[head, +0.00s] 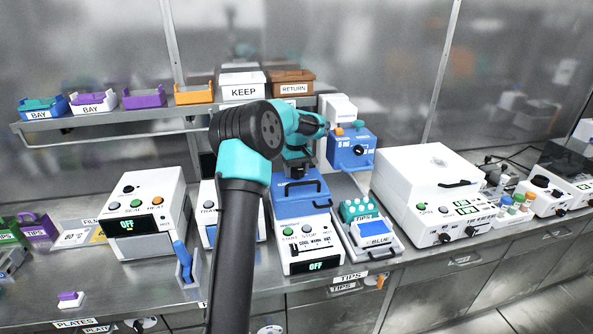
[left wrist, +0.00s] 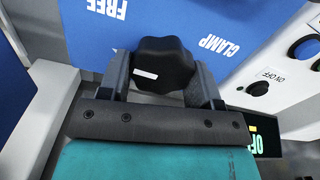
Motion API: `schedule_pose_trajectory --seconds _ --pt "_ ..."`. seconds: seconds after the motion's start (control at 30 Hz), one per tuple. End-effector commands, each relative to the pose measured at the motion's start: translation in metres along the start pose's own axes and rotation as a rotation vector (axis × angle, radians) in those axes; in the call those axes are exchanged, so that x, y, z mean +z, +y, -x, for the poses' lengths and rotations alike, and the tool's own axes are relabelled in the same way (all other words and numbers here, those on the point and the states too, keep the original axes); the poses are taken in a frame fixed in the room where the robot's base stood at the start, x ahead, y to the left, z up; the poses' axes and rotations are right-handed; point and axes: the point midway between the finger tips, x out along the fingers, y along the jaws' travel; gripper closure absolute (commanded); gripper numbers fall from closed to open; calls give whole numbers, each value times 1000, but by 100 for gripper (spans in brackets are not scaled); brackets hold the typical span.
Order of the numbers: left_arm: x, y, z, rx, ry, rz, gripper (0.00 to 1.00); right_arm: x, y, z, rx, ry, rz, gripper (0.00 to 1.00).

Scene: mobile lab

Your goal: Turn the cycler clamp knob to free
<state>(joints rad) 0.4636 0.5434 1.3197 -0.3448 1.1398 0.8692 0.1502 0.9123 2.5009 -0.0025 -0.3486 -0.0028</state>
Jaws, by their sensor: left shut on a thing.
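The cycler (head: 312,228) is a white box with a blue lid (head: 312,190) and a dark handle, below the middle of the head view. Its display reads OFF. The clamp knob (left wrist: 165,62) is black with a white mark, on a blue face in the left wrist view. The word FREE lies at upper left of it and CLAMP at right, both upside down. The white mark is on the knob's lower left part. My left gripper (head: 299,168) is over the lid, shut on the knob with a finger on each side. In the head view my gripper hides the knob. My right gripper is not in view.
A teal tube rack (head: 358,211) is right of the cycler, then a large white machine (head: 425,180). A sealer (head: 143,205) stands left. A shelf with KEEP (head: 241,91) and RETURN boxes is behind.

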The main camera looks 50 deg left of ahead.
Motion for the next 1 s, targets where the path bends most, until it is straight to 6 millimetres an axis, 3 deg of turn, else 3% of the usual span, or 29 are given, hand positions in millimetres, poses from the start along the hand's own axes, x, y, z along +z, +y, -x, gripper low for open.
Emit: schedule_pose_trajectory --seconds 0.63,0.67,0.9,1.0 --pt "0 0 0 0 -1 74 66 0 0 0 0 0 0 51" --pt "0 0 0 0 -1 74 40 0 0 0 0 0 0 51" --pt "0 0 0 0 0 72 17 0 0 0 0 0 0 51" --pt "0 0 0 0 0 72 16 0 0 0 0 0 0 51"
